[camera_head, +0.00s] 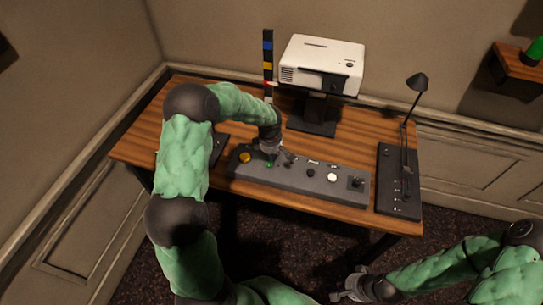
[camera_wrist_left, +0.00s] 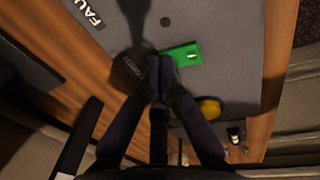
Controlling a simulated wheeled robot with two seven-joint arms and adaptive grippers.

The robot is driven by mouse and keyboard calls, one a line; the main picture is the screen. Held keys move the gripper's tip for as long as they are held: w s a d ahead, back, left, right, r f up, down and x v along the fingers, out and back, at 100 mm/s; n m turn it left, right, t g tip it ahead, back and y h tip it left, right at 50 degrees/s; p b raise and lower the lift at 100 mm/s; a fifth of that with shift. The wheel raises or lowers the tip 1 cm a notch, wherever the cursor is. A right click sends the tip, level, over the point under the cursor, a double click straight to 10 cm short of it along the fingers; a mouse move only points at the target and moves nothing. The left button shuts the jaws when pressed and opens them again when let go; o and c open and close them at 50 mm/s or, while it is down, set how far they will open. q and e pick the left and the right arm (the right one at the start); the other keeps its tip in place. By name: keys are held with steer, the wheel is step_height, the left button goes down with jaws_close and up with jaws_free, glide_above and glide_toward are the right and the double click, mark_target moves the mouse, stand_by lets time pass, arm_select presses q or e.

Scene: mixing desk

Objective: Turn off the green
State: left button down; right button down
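A long grey console (camera_head: 318,188) lies along the front of the wooden desk. A small green control (camera_head: 269,164) shows near its left end, beside a round yellow button (camera_head: 245,157). In the left wrist view the green control (camera_wrist_left: 186,54) is a flat rectangle with a small pale mark, and the yellow button (camera_wrist_left: 208,107) is nearby. My left gripper (camera_head: 284,157) is low over the console. Its fingertips (camera_wrist_left: 160,70) are together, beside the green control's edge, with nothing visible between them; contact is unclear. My right gripper (camera_head: 345,290) is away from the desk, its opening unclear.
The console also bears a black knob (camera_head: 311,172), a white button (camera_head: 332,177) and a black joystick (camera_head: 356,183). Behind are a striped light column (camera_head: 268,50) and a white projector (camera_head: 322,63) on a stand. A dark panel with a lamp (camera_head: 416,82) stands right.

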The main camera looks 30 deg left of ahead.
mark_target(273, 162)
arm_select(q)
steer(key=shift+s+d+f, duration=0.1)
steer(key=shift+s+f, duration=0.05)
steer(key=shift+s, duration=0.1)
arm_select(e)
steer(key=shift+f, duration=0.1)
arm_select(q)
steer(key=shift+s+d+r, duration=0.15)
steer(key=shift+s+r, duration=0.15)
steer(key=shift+s, duration=0.3)
arm_select(e)
steer(key=shift+f, duration=0.15)
arm_select(q)
steer(key=shift+r, duration=0.1)
